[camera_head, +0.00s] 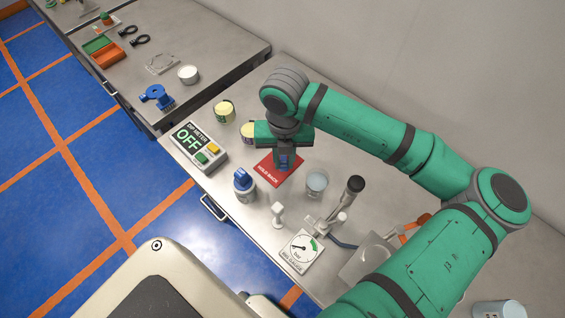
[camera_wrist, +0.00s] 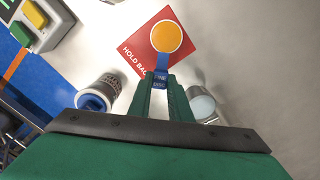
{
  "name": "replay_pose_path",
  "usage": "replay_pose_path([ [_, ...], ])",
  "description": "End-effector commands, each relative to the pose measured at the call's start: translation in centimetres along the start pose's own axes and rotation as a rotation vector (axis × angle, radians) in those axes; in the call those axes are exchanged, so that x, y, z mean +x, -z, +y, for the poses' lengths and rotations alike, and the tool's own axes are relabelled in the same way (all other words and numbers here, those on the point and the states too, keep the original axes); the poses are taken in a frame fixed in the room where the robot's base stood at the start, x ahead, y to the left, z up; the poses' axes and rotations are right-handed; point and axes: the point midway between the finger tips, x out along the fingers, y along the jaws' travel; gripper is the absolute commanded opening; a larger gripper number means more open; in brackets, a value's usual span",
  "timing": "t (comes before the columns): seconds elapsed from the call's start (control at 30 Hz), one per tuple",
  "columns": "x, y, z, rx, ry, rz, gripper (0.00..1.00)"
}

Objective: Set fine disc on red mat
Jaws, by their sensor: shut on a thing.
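The fine disc (camera_wrist: 167,37) has an orange-yellow round face and a blue handle with a white label, partly legible. My gripper (camera_wrist: 163,82) is shut on the blue handle, and the round face extends beyond the fingertips. The red mat (camera_wrist: 139,43), marked "HOLD BACK", lies under the disc in the wrist view. In the head view my gripper (camera_head: 284,167) is over the back part of the red mat (camera_head: 268,171), with a bit of blue between its fingers. I cannot tell whether the disc touches the mat.
A blue-capped bottle (camera_head: 243,182) stands just in front of the mat, and a clear beaker (camera_head: 317,181) stands to its right. A gauge (camera_head: 302,250) sits near the front edge.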

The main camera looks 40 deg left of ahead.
Motion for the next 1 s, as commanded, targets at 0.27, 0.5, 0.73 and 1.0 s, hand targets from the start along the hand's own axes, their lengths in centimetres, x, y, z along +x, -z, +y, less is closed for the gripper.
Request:
replay_pose_path([
  [0.27,1.5,-1.1,0.4,0.001,-0.001,0.001,0.0],
  [0.5,4.5,-1.2,0.4,0.002,-0.001,0.0,0.0],
  [0.73,4.6,-1.2,0.3,0.001,0.0,-0.001,0.0],
  [1.0,4.9,-1.2,0.3,0.001,0.0,0.0,0.36],
])
